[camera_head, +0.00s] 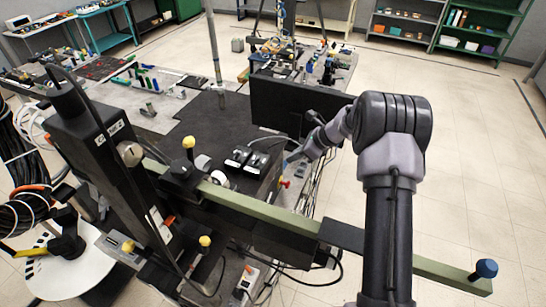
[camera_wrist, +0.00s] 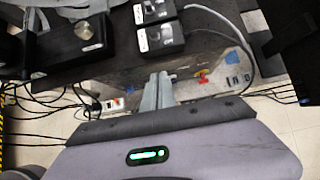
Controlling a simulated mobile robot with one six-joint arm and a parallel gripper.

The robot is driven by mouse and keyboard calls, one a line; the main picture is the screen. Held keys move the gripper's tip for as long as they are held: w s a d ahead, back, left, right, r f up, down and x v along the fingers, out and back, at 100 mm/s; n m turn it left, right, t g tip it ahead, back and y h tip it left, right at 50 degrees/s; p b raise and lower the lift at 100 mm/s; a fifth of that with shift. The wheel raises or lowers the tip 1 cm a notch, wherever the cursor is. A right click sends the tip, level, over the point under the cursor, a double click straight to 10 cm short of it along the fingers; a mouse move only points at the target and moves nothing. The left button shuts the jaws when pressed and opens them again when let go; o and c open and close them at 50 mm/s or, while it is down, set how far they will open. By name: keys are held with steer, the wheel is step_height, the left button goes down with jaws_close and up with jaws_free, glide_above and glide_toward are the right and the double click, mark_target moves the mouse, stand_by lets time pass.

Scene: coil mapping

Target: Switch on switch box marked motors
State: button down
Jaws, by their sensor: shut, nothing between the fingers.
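Two small black switch boxes with white labels sit side by side on the dark bench top. In the head view one is on the left (camera_head: 238,156) and one on the right (camera_head: 257,162). In the wrist view they show at the top, one farther (camera_wrist: 153,10) and one nearer (camera_wrist: 160,38). I cannot read which is marked motors. My gripper (camera_wrist: 158,78) is shut and empty, its grey fingers just below the nearer box in the wrist view. In the head view my gripper (camera_head: 291,160) is right of the boxes, near the bench edge, partly hidden by my arm.
A black monitor (camera_head: 290,105) stands behind my gripper. A green bar (camera_head: 260,208) with yellow knobs crosses in front. Cables hang around the bench edge. Open floor (camera_head: 465,150) lies to the right.

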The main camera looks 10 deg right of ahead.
mark_target(257, 161)
steer(key=w+a+f+p, duration=0.1)
steer(key=a+f, duration=0.1)
steer(key=w+a+f+p, duration=0.1)
steer(key=w+a+f, duration=0.1)
steer(key=w+a+f+p, duration=0.1)
steer(key=w+a, duration=0.1)
steer(key=a, duration=0.1)
steer(key=shift+w+a+f, duration=0.1)
steer(key=shift+w+f, duration=0.05)
steer(key=shift+f, duration=0.25)
steer(key=shift+a+r, duration=0.2)
steer(key=shift+a, duration=0.15)
steer(key=shift+w+f, duration=0.15)
steer(key=shift+w, duration=0.05)
